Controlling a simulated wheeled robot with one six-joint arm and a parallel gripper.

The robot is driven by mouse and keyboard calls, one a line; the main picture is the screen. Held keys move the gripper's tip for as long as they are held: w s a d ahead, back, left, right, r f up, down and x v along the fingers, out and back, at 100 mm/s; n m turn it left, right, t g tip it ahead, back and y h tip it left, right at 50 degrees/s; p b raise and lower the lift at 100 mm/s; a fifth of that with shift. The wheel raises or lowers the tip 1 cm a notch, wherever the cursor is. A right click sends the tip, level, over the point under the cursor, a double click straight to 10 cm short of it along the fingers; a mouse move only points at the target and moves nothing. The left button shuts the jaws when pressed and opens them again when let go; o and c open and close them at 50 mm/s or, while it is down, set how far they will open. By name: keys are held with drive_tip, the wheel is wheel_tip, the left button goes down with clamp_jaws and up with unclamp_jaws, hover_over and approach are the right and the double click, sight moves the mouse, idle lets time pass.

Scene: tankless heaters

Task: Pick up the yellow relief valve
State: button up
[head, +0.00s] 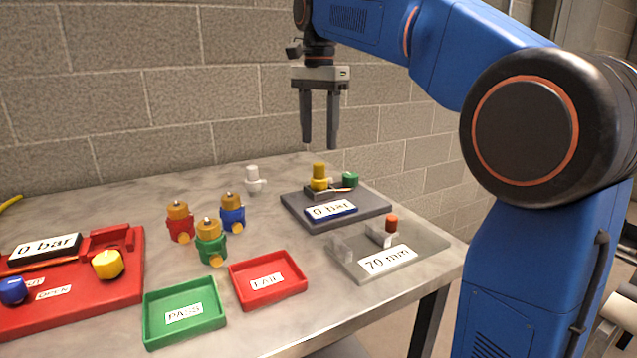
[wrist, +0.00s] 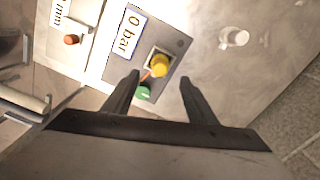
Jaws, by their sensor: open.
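The yellow relief valve (head: 319,174) stands upright in a small dark holder on the dark grey test block (head: 369,208) marked "0 bar". My gripper (head: 319,146) points down above it, open and empty, and appears apart from it. In the wrist view the yellow valve (wrist: 160,66) shows just beyond the gap between my open fingertips (wrist: 160,77). Its lower body is mostly hidden from above by its own cap.
A green knob (head: 350,180) sits beside the yellow valve. A white valve (head: 252,178) stands to the left. Red (head: 180,226), green (head: 211,247) and blue (head: 232,216) valves stand near the green PASS tray (head: 150,327) and red FAIL tray (head: 240,289). A "70 mm" gauge (head: 425,243) lies at right.

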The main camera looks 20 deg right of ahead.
sight(319, 164)
wheel_tip(319, 164, down, 10)
drive_tip(key=shift+r, duration=0.1)
idle(0.5)
drive_tip(key=shift+c, duration=0.3)
drive_tip(key=c, duration=1.2)
drive_tip(key=shift+r, duration=0.1)
